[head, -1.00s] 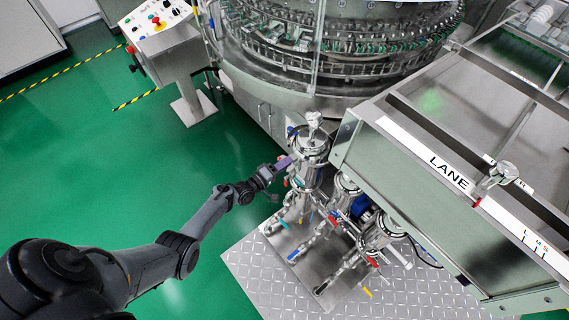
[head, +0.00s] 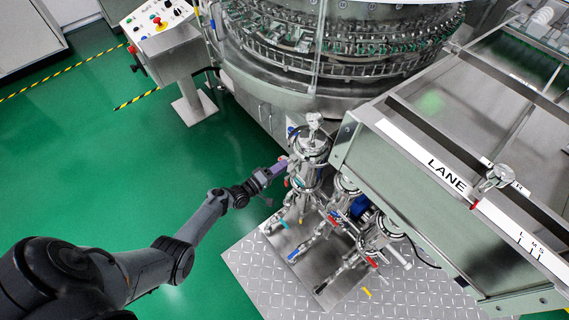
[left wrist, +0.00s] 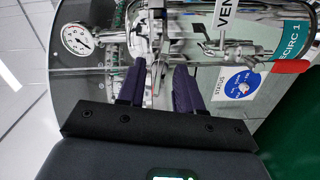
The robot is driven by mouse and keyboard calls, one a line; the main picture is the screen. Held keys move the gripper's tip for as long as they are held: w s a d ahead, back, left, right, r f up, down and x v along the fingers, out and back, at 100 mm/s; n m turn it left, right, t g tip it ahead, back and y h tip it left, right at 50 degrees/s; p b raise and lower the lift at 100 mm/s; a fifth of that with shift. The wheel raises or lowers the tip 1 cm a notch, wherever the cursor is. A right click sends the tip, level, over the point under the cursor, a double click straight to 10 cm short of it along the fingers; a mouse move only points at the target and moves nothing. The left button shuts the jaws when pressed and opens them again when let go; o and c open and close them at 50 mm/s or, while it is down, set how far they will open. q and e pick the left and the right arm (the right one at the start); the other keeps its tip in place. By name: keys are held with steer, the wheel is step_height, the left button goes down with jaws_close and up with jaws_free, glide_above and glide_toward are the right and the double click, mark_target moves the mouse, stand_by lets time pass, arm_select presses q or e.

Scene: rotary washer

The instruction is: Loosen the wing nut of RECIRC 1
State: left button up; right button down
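The RECIRC 1 housing (head: 309,158) is the rearmost of the upright steel filter housings beside the round washer. Its teal RECIRC 1 label (left wrist: 291,40) shows at the upper right in the left wrist view. My left gripper (head: 284,163) is at the left side of this housing. In the left wrist view, the two dark purple fingers of my left gripper (left wrist: 160,68) are apart. Bright metal clamp hardware (left wrist: 156,76) shows between and beyond them; I cannot make out the wing nut's shape or whether a finger touches it. My right gripper is out of view.
A round gauge (left wrist: 78,38), a VENT tag (left wrist: 225,12), a red handle (left wrist: 291,67) and a status sticker (left wrist: 243,84) surround the fingers. More housings (head: 379,232) stand on the right, under the LANE cabinet (head: 400,170). The green floor (head: 130,170) at left is clear.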

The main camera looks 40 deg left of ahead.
arm_select(q)
steer(key=s+a+p, duration=0.1)
steer(key=s, duration=0.7)
steer(key=shift+s+a+p, duration=0.2)
steer(key=shift+a+p, duration=0.05)
steer(key=shift+p, duration=0.05)
